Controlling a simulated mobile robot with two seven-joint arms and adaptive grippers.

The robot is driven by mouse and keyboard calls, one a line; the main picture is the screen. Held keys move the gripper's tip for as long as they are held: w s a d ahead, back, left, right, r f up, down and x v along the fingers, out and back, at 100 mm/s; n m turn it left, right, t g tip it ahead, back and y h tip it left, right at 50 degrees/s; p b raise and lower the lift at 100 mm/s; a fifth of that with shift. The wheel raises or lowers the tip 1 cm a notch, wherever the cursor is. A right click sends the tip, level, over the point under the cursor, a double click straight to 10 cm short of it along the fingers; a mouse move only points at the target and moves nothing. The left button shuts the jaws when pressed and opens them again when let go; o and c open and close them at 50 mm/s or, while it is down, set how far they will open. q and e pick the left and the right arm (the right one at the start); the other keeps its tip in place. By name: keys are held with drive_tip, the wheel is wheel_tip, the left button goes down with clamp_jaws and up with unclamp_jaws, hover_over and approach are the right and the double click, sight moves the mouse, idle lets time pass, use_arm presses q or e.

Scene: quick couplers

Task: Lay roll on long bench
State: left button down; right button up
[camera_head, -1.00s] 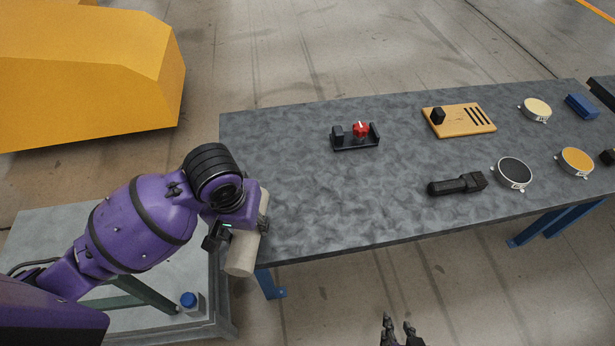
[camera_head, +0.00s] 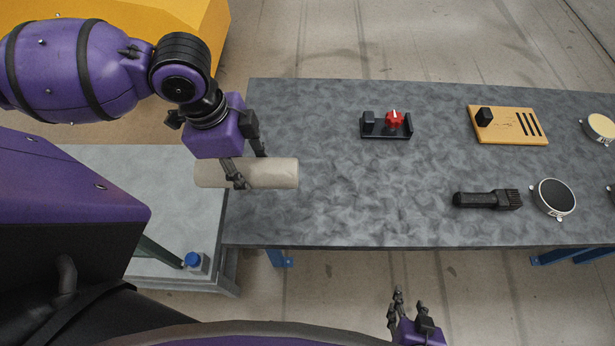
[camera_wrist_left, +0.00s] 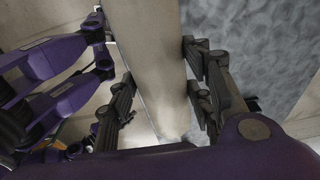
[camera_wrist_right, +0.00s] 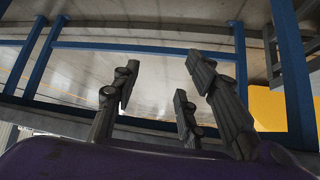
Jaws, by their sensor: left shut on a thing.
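The roll (camera_head: 272,173) is a pale beige cylinder lying crosswise in my left gripper (camera_head: 243,170), which is shut on it. The roll is over the left end of the long bench (camera_head: 340,215), a dark grey mottled top, with its left end beyond the bench edge. I cannot tell whether it touches the top. In the left wrist view the roll (camera_wrist_left: 155,60) runs between the fingers, with the bench surface to the right. My right gripper (camera_head: 408,305) is in front of the bench, empty, fingers apart; the right wrist view shows its fingers (camera_wrist_right: 160,95) with nothing between them.
On the bench are a black holder with a red knob (camera_head: 394,120), a wooden board (camera_head: 508,126), a black brush-like tool (camera_head: 487,199) and a round dark-faced disc (camera_head: 554,197). A lower grey table (camera_head: 180,215) with a blue button (camera_head: 192,259) stands left. The bench's left part is otherwise clear.

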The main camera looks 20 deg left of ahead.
use_arm(q)
drive_tip(key=shift+w+d+f+b, duration=0.25)
drive_tip(key=shift+w+d+f, duration=2.2)
drive_tip(key=shift+w, duration=0.15)
drive_tip(key=shift+w+d+f+b, duration=0.2)
drive_tip(key=shift+w+d+f, duration=2.15)
drive_tip(key=shift+w, duration=0.25)
drive_tip(key=shift+a+f, duration=0.1)
drive_tip(key=shift+f, duration=1.4)
drive_tip(key=shift+f, duration=0.1)
drive_tip(key=c, duration=0.9)
unclamp_jaws()
drive_tip(key=shift+f, duration=0.1)
wheel_tip(320, 180, up, 12)
drive_tip(key=a, duration=0.1)
drive_tip(key=shift+s+a+p, duration=0.3)
drive_tip(key=shift+a+p, duration=0.05)
drive_tip(key=shift+a, duration=0.05)
